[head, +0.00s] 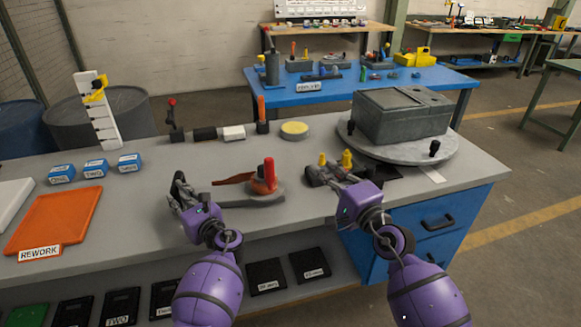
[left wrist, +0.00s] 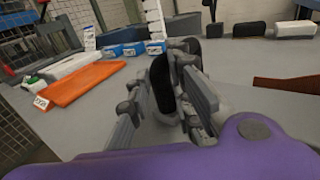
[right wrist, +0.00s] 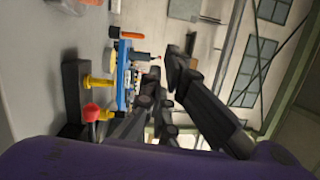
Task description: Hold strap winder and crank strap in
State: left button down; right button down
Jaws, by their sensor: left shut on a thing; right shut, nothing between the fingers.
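The strap winder (head: 262,188) lies on the grey bench, with a grey body and an upright red crank handle (head: 269,172). A dark red strap (head: 233,179) runs left from it. My left gripper (head: 180,186) is at the left end of the winder's grey body and is shut on it. In the left wrist view, the purple wrist and fingers hide most of the held part; the strap (left wrist: 285,86) shows at the right. My right gripper (head: 314,174) is shut and empty, to the right of the crank and apart from it. A red knob (right wrist: 91,112) shows in the right wrist view.
Two yellow pegs (head: 346,160) stand beside my right gripper. A grey box (head: 402,115) sits on a round turntable (head: 445,148) at the right. An orange REWORK tray (head: 58,220) and blue labelled boxes (head: 95,168) are at the left. Small blocks and a yellow disc (head: 294,130) line the back.

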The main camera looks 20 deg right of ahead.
aim_at(266, 167)
jog(key=w+a+f+n+g, duration=0.15)
jog(key=w+a, duration=0.25)
jog(key=w, duration=0.6)
jog(key=shift+y, duration=0.4)
jog(key=shift+s+a+f, duration=0.2)
jog(key=shift+s+a, duration=0.55)
jog(key=shift+a, duration=0.1)
jog(key=shift+s+a+f, duration=0.15)
jog(key=shift+s+a, duration=0.55)
jog(key=shift+a, duration=0.15)
jog(key=shift+s+a, duration=0.2)
jog(key=shift+a, duration=0.2)
jog(key=w+a+m+h, duration=0.1)
jog(key=a, duration=1)
jog(key=shift+a+r+t+h, duration=0.25)
jog(key=shift+a+t+h, duration=0.15)
jog(key=shift+t, duration=0.05)
jog(key=shift+a+f+m+h, duration=0.2)
jog(key=shift+m+h, duration=0.1)
jog(key=shift+m, duration=0.15)
